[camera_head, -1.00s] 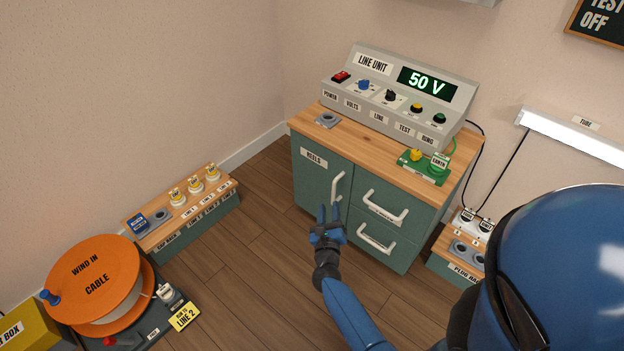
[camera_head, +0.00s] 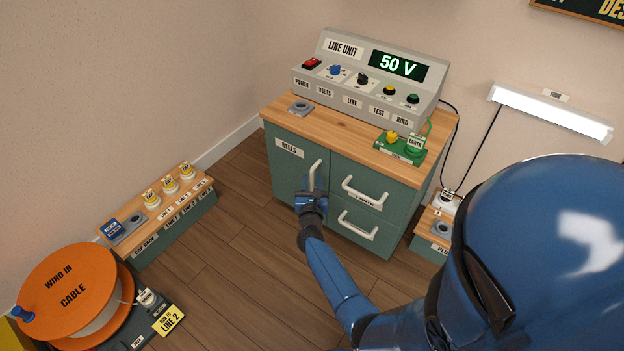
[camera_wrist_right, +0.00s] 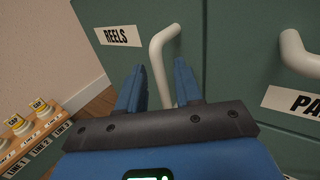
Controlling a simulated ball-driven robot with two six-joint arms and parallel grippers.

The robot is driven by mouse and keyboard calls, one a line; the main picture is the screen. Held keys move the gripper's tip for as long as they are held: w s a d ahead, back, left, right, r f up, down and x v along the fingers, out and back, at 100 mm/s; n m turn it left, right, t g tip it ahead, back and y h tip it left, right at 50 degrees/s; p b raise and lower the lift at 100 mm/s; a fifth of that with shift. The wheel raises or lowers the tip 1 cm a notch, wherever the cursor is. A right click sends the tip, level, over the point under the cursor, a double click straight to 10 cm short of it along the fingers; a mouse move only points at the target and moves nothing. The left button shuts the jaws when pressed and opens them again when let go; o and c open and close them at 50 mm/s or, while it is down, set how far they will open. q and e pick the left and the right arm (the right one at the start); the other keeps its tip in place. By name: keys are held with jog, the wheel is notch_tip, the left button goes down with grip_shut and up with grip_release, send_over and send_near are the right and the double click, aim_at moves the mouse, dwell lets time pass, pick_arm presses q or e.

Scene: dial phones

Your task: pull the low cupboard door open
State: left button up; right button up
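The low cupboard door (camera_head: 290,170) is green with a REELS label and looks shut. Its upright white bar handle (camera_head: 315,172) is at the door's right side. My right gripper (camera_head: 311,192) is at the handle's lower part. In the right wrist view the two blue fingers (camera_wrist_right: 160,88) are apart, with the white handle (camera_wrist_right: 160,60) running down between them. A gap shows beside the handle, so the fingers do not look closed on it. The handle's lower end is hidden behind the gripper. My left gripper is not in view.
Two drawers with white handles (camera_head: 364,193) sit right of the door. A line unit (camera_head: 345,75) and a green earth block (camera_head: 402,147) stand on the wooden top. A cap rack (camera_head: 170,235) and an orange cable reel (camera_head: 70,280) are at left. Floor before the door is clear.

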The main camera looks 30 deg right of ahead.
jog(key=shift+b+x, duration=0.3)
jog(key=shift+x, duration=1)
grip_shut()
